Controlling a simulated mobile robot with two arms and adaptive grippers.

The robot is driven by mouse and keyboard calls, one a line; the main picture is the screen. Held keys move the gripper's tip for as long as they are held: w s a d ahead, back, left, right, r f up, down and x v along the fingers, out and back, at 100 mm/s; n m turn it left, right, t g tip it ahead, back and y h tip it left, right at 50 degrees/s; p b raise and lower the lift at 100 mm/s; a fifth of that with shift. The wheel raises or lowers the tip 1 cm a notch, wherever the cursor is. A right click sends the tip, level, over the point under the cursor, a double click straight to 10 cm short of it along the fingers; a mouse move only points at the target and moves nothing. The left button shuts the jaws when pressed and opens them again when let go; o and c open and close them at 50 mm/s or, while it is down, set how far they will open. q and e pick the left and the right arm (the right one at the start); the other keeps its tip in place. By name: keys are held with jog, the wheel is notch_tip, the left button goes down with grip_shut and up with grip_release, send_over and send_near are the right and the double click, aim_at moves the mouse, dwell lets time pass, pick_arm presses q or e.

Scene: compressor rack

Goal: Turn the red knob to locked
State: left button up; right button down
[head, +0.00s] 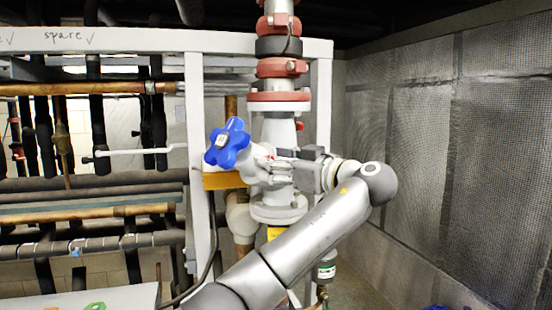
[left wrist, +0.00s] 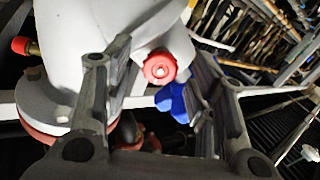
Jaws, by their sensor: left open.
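The red knob (left wrist: 160,67) is a small round cap with a central hole, on the pale valve body, in the left wrist view. My left gripper (left wrist: 157,80) is open, with one dark finger on each side of the knob in that view. I see a gap on both sides, and no contact shows. In the head view my left gripper (head: 288,167) reaches leftward across the grey valve and hides most of the knob's area. Whether the knob is locked cannot be told. My right gripper is not in view.
A blue star-shaped handwheel (head: 226,143) sits just left of the gripper; it also shows in the left wrist view (left wrist: 175,101). A vertical pipe with red couplings (head: 278,97) and a white frame (head: 195,150) stand close. A mesh-covered wall (head: 460,150) is on the right.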

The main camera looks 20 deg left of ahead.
pick_arm(q)
jog(key=c, duration=1)
